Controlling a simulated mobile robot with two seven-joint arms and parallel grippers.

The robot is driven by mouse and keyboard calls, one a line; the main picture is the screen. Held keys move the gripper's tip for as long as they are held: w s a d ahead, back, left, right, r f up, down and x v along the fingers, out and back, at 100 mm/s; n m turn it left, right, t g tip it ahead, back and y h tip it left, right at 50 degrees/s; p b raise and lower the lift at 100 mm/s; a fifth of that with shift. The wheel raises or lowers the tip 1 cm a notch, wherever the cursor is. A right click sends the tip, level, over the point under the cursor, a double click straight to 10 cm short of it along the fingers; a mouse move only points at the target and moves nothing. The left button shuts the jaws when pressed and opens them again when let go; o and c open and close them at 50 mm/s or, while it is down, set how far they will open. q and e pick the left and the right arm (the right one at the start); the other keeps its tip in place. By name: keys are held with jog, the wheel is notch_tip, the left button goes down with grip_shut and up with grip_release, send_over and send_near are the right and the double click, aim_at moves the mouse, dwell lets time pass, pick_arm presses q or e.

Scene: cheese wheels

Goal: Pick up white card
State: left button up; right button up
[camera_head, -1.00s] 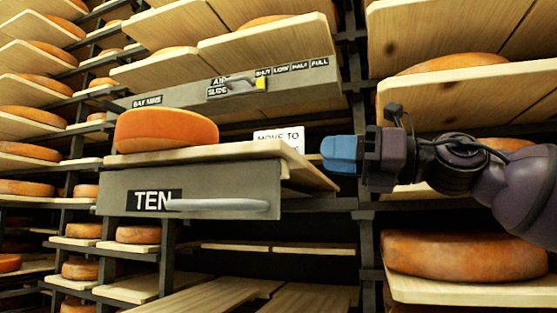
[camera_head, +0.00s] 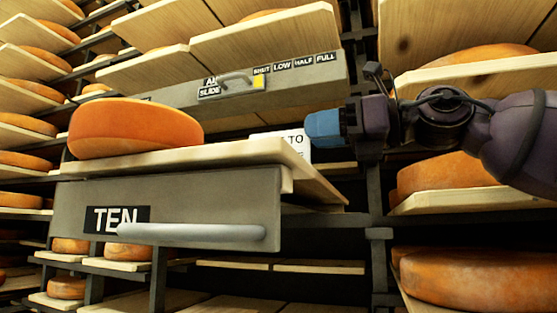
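The white card (camera_head: 298,148) stands upright near the right rear of a wooden board. Its printed text ends in "TO"; its left part is hidden behind the board's edge or out of clear sight, and its right edge meets the blue fingers. My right gripper (camera_head: 322,130) comes in from the right, its blue fingers beside or overlapping the card's upper right corner. I cannot tell whether the fingers are apart or closed on the card. My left gripper is not in view.
An orange cheese wheel (camera_head: 135,128) rests on the board (camera_head: 235,153) above a grey front panel marked TEN (camera_head: 190,205) with a bar handle (camera_head: 190,232). A grey slide panel (camera_head: 225,100) is behind. Racks with cheese wheels stand at both sides.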

aim_at(290, 134)
jog(key=shift+a, duration=0.45)
jog(key=p+x, duration=0.1)
jog(key=x, duration=0.2)
jog(key=shift+a, duration=0.3)
jog(key=shift+w+a, duration=0.15)
jog(key=shift+a, duration=0.2)
jog(key=shift+f, duration=0.1)
jog(key=shift+d, duration=0.1)
grip_shut()
